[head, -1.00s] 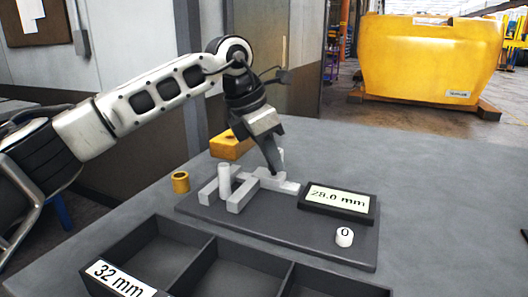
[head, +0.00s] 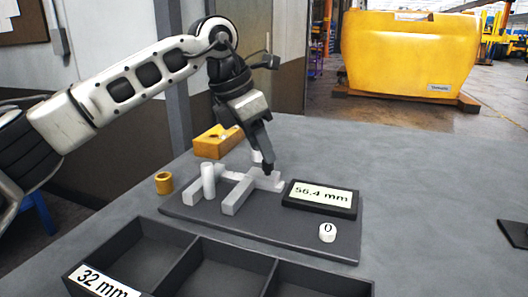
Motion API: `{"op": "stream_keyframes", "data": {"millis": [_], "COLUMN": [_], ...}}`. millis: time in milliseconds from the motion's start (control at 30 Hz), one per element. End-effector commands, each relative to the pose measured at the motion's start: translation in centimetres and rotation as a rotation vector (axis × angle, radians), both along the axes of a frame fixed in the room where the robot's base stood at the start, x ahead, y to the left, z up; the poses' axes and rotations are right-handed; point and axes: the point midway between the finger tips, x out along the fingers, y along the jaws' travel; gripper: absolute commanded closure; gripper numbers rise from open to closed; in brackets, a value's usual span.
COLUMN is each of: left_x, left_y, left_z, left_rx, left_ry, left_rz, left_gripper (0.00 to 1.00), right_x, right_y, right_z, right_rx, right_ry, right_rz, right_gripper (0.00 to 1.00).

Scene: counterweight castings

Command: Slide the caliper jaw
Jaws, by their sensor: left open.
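The caliper sits on a dark base plate (head: 290,238) on the grey table. Its light grey sliding jaw (head: 236,196) stands apart from the fixed jaw (head: 184,188), and a pale upright cylinder (head: 209,180) stands between the two jaws. The display (head: 319,195) reads 56.4 mm. A white button (head: 327,232) marked 0 is on the plate's front right. My left gripper (head: 266,168) is open, pointing down with its fingertips at the slider behind the sliding jaw. Whether both fingers touch it cannot be told. My right gripper is not in view.
A dark tray (head: 190,234) with compartments, one labelled 32 mm, lies in front. A brass ring (head: 164,183) stands left of the plate and a yellow block (head: 217,142) behind it. The table's right side is mostly clear, with a dark object (head: 514,233) at the edge.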

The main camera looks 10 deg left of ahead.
Motion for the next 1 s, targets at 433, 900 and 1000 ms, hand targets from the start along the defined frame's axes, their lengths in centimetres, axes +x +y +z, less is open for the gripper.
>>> {"op": "stream_keyframes", "data": {"millis": [433,900,1000], "left_x": [-2.2,-2.9,-2.9], "left_y": [3.3,4.2,4.2], "left_z": [9.9,12.3,12.3], "left_rx": [-0.001,0.001,0.000], "left_ry": [-0.003,0.000,0.000], "left_rz": [0.001,-0.001,-0.001], "left_gripper": [0.59,0.59,0.59], "right_x": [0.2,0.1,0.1], "right_y": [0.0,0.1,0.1], "right_z": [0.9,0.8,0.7], "right_rx": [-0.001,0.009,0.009], "right_ry": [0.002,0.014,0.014], "right_rz": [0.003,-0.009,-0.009], "right_gripper": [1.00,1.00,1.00]}}
